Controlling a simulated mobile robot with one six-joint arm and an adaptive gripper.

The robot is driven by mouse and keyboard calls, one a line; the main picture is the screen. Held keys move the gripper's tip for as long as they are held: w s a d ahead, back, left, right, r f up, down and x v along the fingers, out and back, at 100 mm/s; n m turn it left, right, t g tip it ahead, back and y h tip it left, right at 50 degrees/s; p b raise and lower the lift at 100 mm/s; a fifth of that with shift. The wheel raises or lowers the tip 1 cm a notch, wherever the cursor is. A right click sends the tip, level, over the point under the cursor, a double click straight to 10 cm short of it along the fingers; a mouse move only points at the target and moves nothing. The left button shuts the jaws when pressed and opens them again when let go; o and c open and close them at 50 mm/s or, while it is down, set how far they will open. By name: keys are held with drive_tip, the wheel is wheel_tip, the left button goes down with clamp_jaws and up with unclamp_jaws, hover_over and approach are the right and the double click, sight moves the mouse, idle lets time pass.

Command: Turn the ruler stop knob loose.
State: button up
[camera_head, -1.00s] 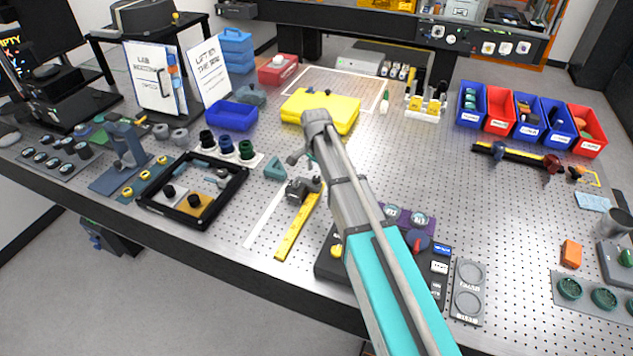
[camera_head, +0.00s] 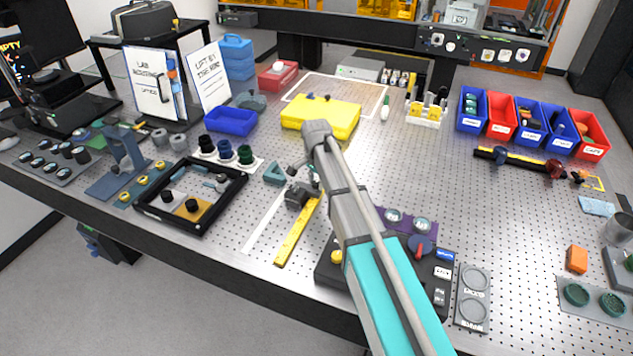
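A yellow ruler (camera_head: 291,243) lies on the perforated table in front of my arm, slanting up and to the right. A dark grey piece (camera_head: 297,195) sits at its upper end. The view does not show clearly whether this is the ruler stop, my gripper's fingers, or both. My gripper (camera_head: 302,184) points down beside the ruler's upper end, below my grey wrist. Its fingertips are too small and too covered by my own arm to tell open from shut. I cannot make out the stop knob for certain.
A black control box (camera_head: 327,272) with a red knob (camera_head: 420,245) stands partly behind my arm. A black frame (camera_head: 150,212) lies left of the ruler, and a yellow case (camera_head: 335,115) lies beyond it. A yellow-black bar (camera_head: 525,160) lies right. The centre-right table is fairly clear.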

clamp_jaws()
drive_tip(key=shift+n, duration=0.3)
drive_tip(key=n, duration=0.7)
drive_tip(key=shift+n, duration=0.4)
drive_tip(key=n, duration=0.8)
drive_tip(key=shift+n, duration=0.3)
